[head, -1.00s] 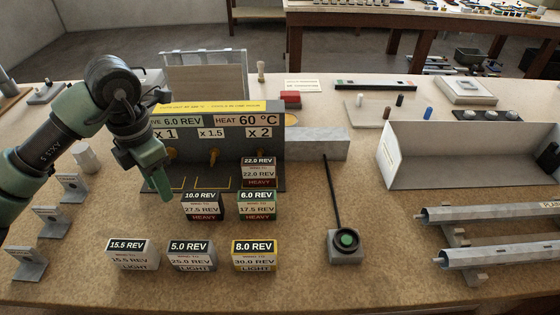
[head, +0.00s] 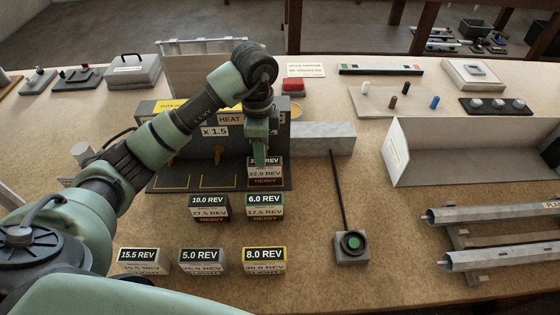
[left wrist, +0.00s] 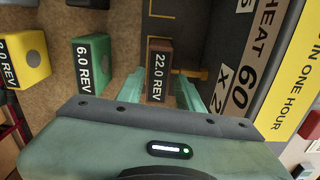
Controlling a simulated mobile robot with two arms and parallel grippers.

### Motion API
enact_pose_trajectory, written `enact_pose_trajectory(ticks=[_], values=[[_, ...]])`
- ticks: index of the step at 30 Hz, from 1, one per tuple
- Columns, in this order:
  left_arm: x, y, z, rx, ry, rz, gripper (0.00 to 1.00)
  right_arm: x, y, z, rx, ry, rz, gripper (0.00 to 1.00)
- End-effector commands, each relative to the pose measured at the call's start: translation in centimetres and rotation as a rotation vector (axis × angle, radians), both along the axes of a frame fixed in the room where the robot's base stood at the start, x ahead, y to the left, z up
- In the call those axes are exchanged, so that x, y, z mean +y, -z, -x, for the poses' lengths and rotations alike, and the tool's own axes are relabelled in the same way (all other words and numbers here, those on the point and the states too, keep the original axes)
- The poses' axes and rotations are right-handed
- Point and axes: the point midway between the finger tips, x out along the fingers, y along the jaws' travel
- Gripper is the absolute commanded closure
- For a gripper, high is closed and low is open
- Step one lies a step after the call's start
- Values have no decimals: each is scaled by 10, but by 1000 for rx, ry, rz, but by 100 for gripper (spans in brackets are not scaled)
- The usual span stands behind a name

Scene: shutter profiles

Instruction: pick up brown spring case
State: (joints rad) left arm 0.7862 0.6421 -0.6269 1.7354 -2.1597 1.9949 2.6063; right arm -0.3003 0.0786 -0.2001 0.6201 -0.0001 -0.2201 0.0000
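The brown spring case (head: 265,174), labelled 22.0 REV, stands at the front right of the dark heating fixture, in its x 2 bay. It also shows in the left wrist view (left wrist: 158,72). My left gripper (head: 260,152) is right above it and hides part of its top in the head view. In the left wrist view the left gripper (left wrist: 160,92) is open, with one finger on each side of the case as seen from above. I cannot tell whether the fingers touch it. My right gripper is not in view.
The green 6.0 REV case (head: 264,206) and the 10.0 REV case (head: 209,207) stand just in front. Three more cases, including the yellow 8.0 REV (head: 264,260), form a front row. The fixture (head: 218,178) rises behind. A lever with a green button (head: 352,243) is to the right.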

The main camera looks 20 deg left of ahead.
Motion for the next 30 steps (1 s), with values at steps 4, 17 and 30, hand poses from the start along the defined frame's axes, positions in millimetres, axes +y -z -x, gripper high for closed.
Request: enact_pose_trajectory(ticks=[4,17,30], values=[[0,4,1,5,-77,0,64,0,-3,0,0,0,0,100],[-4,54,2,8,-80,0,64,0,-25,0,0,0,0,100],[-3,80,1,3,-79,-1,64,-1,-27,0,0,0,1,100]])
